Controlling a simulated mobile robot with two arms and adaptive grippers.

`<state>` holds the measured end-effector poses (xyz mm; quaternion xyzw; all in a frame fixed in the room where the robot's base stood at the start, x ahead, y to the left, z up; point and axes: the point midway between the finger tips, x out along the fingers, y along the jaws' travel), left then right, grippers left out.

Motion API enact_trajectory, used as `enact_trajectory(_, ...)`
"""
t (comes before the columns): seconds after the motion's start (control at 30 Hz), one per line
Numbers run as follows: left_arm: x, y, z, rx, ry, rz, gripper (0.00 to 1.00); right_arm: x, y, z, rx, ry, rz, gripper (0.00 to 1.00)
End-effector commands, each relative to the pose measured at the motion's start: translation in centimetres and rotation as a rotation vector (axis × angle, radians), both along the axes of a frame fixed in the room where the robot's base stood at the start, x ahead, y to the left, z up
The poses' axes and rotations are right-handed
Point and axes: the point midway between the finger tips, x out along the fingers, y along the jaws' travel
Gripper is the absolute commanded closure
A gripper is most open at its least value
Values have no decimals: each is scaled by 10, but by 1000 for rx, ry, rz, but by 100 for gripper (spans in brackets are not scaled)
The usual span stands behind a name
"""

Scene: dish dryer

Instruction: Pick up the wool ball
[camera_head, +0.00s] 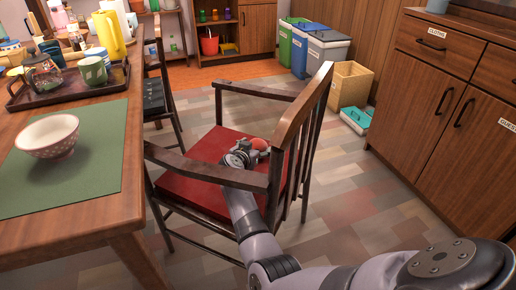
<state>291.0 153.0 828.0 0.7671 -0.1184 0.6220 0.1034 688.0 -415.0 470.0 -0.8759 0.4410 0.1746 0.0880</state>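A small orange-red ball (260,144), which looks like the wool ball, shows just beyond my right gripper (249,152) over the red seat of the wooden chair (192,166). The gripper's body hides the fingers and part of the ball. I cannot tell whether the fingers touch the ball or whether it rests on the seat. My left gripper does not show.
The chair's slatted back (306,118) stands close to the right of the gripper. The wooden table (118,206) at left carries a bowl (48,136), a green mat (96,177) and a tray (70,95). Bins (326,50) stand behind; a cabinet (436,95) is at right.

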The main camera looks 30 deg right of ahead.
Motion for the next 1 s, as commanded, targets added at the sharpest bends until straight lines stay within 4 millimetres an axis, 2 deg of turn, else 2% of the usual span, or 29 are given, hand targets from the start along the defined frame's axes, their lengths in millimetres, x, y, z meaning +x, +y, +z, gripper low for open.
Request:
enact_trajectory(0.07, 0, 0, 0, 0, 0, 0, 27, 0, 0, 0, 0, 0, 0, 39)
enact_trajectory(0.5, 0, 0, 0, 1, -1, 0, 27, 0, 0, 0, 0, 0, -1, 69)
enact_trajectory(0.77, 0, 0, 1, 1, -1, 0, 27, 0, -1, 0, 0, 0, -1, 69)
enact_trajectory(1.0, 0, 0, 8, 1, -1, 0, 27, 0, -9, 10, -2, -1, 0, 69)
